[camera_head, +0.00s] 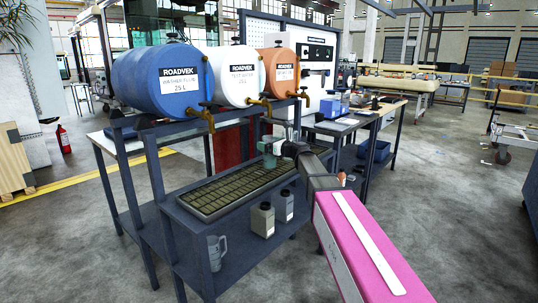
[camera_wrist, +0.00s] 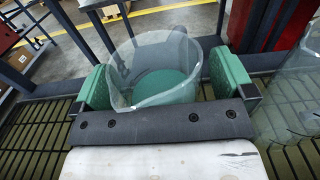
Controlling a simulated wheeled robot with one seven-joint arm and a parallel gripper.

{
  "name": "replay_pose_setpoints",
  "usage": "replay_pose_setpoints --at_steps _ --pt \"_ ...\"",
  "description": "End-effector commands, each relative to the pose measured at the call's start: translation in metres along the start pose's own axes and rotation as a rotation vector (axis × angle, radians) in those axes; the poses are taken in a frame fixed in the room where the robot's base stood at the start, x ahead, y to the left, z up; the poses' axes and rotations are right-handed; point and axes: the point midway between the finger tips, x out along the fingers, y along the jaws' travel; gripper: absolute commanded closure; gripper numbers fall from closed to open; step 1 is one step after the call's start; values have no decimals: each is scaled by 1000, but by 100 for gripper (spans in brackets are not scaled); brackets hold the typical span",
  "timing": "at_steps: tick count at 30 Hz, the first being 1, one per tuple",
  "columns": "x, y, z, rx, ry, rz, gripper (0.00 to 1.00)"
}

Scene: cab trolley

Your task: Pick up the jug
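A clear jug (camera_wrist: 150,65) with a rounded rim and a greenish disc-like bottom shows in the wrist view. It lies between the two green finger pads of my gripper (camera_wrist: 163,85). The pads are spread wide, one on each side of the jug. A thin gap shows at the right pad; the left pad overlaps the jug's edge, and I cannot tell if it touches. In the head view my gripper (camera_head: 270,150) is over the slatted tray of the trolley, below the barrels. The clear jug is not distinct there.
A second clear vessel (camera_wrist: 290,90) stands close to the right pad. The slatted tray (camera_head: 205,208) lies below the barrel taps (camera_head: 205,118). On the lower shelf are a grey mug-like jug (camera_head: 217,252) and two bottles (camera_head: 263,219). A worktable (camera_head: 350,125) stands behind.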

Motion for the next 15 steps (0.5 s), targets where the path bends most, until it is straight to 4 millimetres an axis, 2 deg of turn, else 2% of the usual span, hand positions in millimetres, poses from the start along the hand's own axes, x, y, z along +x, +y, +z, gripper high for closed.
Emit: replay_pose_setpoints --at_steps 1,5,6,7,8,15 --pt "0 0 0 0 0 0 13" --pt "0 0 0 0 0 0 55" --pt "0 0 0 0 0 0 59" --pt "0 0 0 0 0 0 59" --pt "0 0 0 0 -1 1 64" --pt "0 0 2 0 -1 1 64"
